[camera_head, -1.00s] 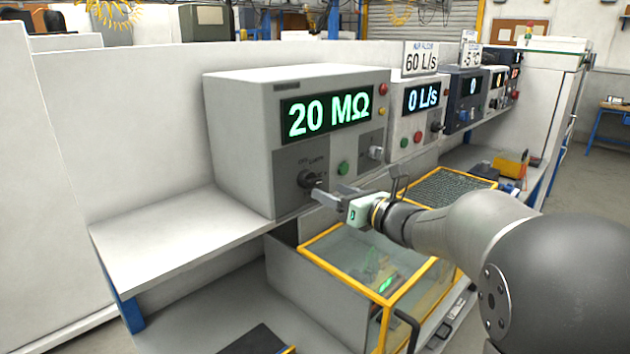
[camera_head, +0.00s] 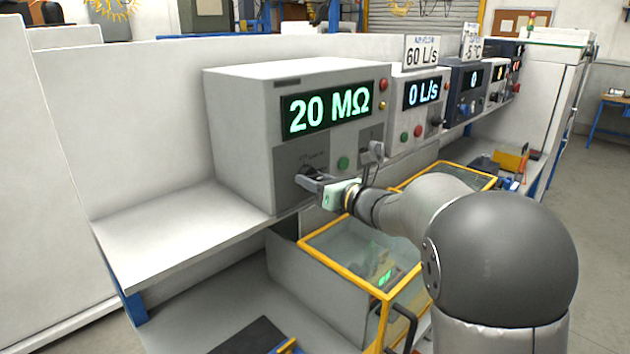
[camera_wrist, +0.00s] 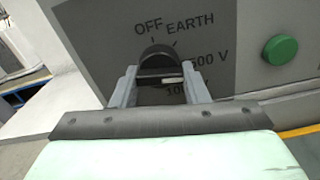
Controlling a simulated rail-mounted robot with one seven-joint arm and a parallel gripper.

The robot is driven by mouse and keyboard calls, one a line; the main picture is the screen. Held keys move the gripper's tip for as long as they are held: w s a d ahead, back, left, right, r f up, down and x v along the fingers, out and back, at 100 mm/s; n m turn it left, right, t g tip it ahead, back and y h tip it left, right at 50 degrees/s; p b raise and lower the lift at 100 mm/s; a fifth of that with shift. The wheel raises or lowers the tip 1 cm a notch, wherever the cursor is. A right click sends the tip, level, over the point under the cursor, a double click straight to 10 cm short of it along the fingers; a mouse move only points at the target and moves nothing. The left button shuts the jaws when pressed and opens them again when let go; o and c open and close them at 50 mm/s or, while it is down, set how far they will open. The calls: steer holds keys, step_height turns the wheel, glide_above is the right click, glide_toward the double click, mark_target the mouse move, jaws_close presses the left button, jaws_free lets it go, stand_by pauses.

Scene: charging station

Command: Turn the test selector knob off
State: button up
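The test selector knob (camera_wrist: 158,58) is black and round, on a dark panel marked OFF, EARTH, 500 V and a lower, partly covered label. It carries a pale mark at its lower right; the exact setting is hard to read. In the head view the knob (camera_head: 304,172) is partly hidden behind my gripper (camera_head: 316,181). In the wrist view my gripper (camera_wrist: 160,88) is open, one finger left and one right of the knob's lower part. I cannot tell whether the fingers touch it. The grey tester box (camera_head: 240,125) displays 20 MΩ.
A green button (camera_wrist: 281,49) sits right of the knob panel. A yellow-framed clear cover (camera_head: 345,262) lies below my arm. More instruments, including one reading 0 L/s (camera_head: 415,115), stand to the right. The shelf (camera_head: 160,235) left of the tester is bare.

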steer(key=shift+f+b, duration=0.15)
steer(key=shift+b, duration=0.35)
steer(key=n+b, duration=0.2)
steer(key=b, duration=0.1)
steer(key=shift+f, duration=0.2)
steer(key=n+b, duration=0.1)
steer(key=b, duration=0.2)
steer(key=shift+d+f, duration=0.1)
steer(key=n+b, duration=0.4)
steer(key=b, duration=0.2)
steer(key=shift+w, duration=0.1)
steer(key=n+b, duration=0.4)
steer(key=b, duration=0.2)
steer(key=shift+d+n, duration=0.1)
steer(key=shift+n, duration=0.2)
steer(key=n+b, duration=0.1)
steer(key=b, duration=0.1)
steer(key=n+b, duration=0.3)
steer(key=n, duration=0.1)
steer(key=shift+w+r+b, duration=0.1)
steer(key=shift+r+b, duration=0.25)
steer(key=shift+b, duration=0.05)
steer(key=shift+r+n+b, duration=0.2)
steer(key=shift+n+b, duration=1)
steer(key=shift+n, duration=0.4)
steer(key=shift+r, duration=0.1)
